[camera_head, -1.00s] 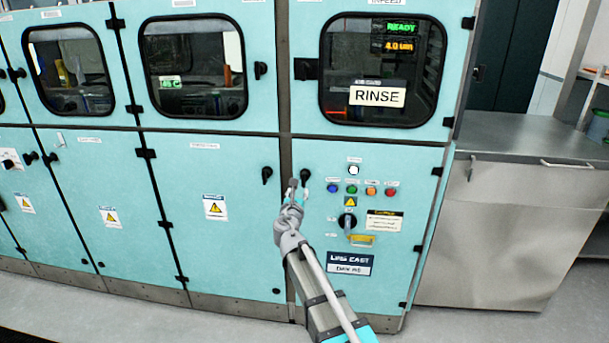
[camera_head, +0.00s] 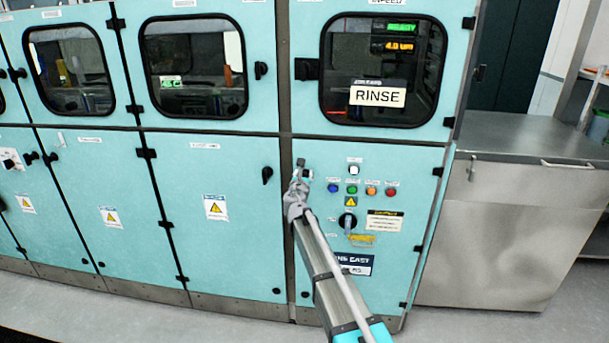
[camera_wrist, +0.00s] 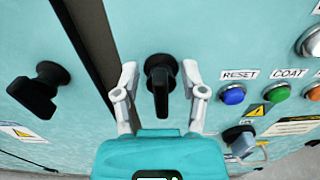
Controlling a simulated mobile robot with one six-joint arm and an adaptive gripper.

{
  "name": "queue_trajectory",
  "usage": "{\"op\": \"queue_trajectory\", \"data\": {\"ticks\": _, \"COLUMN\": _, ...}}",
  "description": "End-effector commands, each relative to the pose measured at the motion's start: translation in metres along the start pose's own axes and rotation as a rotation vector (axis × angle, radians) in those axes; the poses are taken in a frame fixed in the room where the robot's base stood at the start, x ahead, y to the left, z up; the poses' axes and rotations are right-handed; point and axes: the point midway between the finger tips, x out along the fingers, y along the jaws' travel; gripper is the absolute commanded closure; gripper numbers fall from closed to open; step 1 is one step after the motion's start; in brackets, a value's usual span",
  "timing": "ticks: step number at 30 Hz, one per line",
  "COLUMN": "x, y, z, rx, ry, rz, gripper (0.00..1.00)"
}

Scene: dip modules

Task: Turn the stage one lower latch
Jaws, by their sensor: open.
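A black latch (camera_wrist: 160,88) with its handle pointing down sits on the teal control-panel door. My gripper (camera_wrist: 160,70) is open, with one pale finger on each side of this latch. I cannot tell whether either finger touches it. In the head view my gripper (camera_head: 300,178) is at the upper left of that door and largely hides the latch. A second black latch (camera_wrist: 35,90) is on the teal door to the left, across the dark gap; it also shows in the head view (camera_head: 267,175). No label naming stage one is readable at either latch.
Right of my gripper are a blue RESET button (camera_wrist: 232,95), a green button (camera_wrist: 276,95) and a black rotary switch (camera_head: 347,220). The RINSE window (camera_head: 380,70) is above. A steel cabinet (camera_head: 500,230) stands at the right. The floor in front is clear.

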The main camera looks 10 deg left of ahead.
Motion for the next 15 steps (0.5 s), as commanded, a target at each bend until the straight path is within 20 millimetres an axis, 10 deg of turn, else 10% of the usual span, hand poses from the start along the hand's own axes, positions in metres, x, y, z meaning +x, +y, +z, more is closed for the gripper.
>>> {"op": "queue_trajectory", "data": {"ticks": 11, "x": 0.0040, "y": -0.0003, "z": 0.0000, "rx": 0.000, "ry": 0.000, "rz": 0.000, "gripper": 0.46}}
{"op": "queue_trajectory", "data": {"ticks": 15, "x": 0.0040, "y": -0.0003, "z": 0.0000, "rx": 0.000, "ry": 0.000, "rz": 0.000, "gripper": 0.66}}
